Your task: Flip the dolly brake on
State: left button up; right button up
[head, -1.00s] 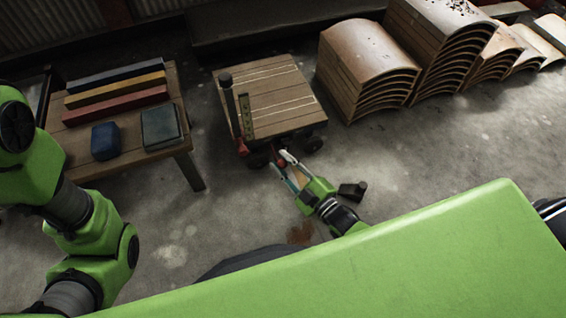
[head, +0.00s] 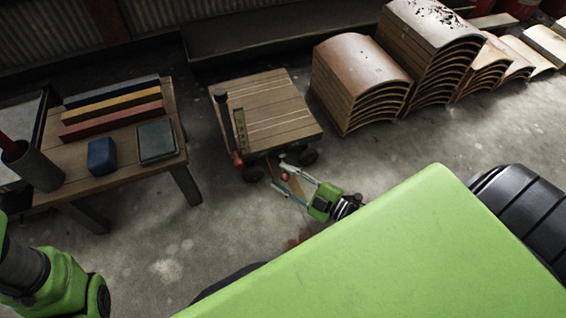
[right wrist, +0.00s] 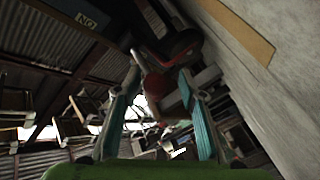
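The dolly (head: 265,105) has a wooden deck, dark wheels and a dark upright post at its left side. A red ball-like knob (head: 285,177) is low at its front edge; the knob also shows in the right wrist view (right wrist: 155,85). My right gripper (head: 284,180) is open at the dolly's front edge, with its two fingers spread on either side of the knob. In the right wrist view the gripper (right wrist: 160,88) has the knob between its fingers; I cannot tell whether they touch it. A blue plate (right wrist: 88,20) with letters shows there. My left gripper is out of view.
A wooden table (head: 118,165) at the left holds coloured bars, a blue block (head: 102,156), a dark flat box (head: 157,141) and a grey cylinder (head: 33,167). Stacks of curved boards (head: 357,85) stand right of the dolly. Floor between table and dolly is clear.

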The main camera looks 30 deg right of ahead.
aim_at(285, 174)
jog(key=shift+w+d+r, duration=0.1)
jog(key=shift+d+r, duration=0.05)
jog(key=shift+r, duration=0.05)
jog(key=shift+r, duration=4.8)
